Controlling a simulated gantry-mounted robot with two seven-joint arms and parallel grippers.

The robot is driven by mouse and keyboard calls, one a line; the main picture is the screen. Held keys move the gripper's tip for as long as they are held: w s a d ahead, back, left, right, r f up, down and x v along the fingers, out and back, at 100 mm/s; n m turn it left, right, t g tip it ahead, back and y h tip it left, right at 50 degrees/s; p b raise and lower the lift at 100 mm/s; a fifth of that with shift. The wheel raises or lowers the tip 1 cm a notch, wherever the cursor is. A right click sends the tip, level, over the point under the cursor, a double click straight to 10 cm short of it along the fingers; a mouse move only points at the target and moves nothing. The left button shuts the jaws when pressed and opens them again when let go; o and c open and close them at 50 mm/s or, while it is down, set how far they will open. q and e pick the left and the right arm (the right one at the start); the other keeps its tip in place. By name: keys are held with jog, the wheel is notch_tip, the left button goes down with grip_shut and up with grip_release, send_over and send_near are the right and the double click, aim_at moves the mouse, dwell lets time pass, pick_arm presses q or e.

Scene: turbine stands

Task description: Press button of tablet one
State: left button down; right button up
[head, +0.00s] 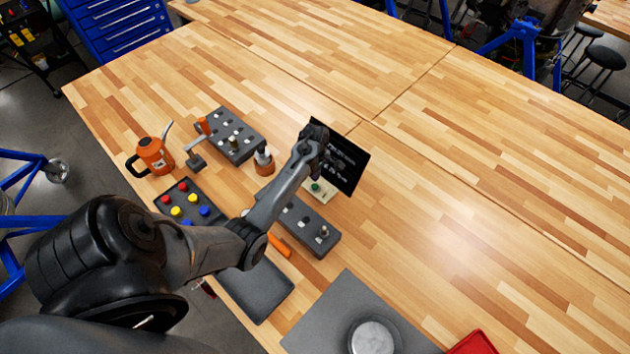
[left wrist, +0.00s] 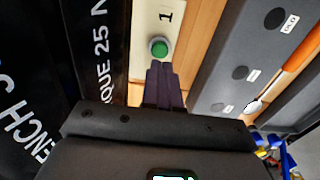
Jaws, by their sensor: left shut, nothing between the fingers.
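The tablet (head: 345,168), a black screen with white text, stands at the table's middle. A pale base plate with a green button (head: 316,187) lies at its foot. In the left wrist view the green button (left wrist: 158,48) sits on the pale plate, beside a "1" label (left wrist: 166,17). The screen (left wrist: 85,60) fills the left of that view. My left gripper (left wrist: 159,68) is shut and empty, its fingertips just short of the button in the picture. I cannot tell whether they touch it. In the head view the fingertips are hidden. My right gripper is not in view.
Another peg block (head: 230,138), an orange can (head: 153,156) and a panel of coloured buttons (head: 180,200) stand to the left. A grey mat (head: 315,325) lies in front. The table's right side is clear.

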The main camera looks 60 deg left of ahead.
aim_at(315, 186)
pick_arm(q)
jog(key=shift+f, duration=2.3)
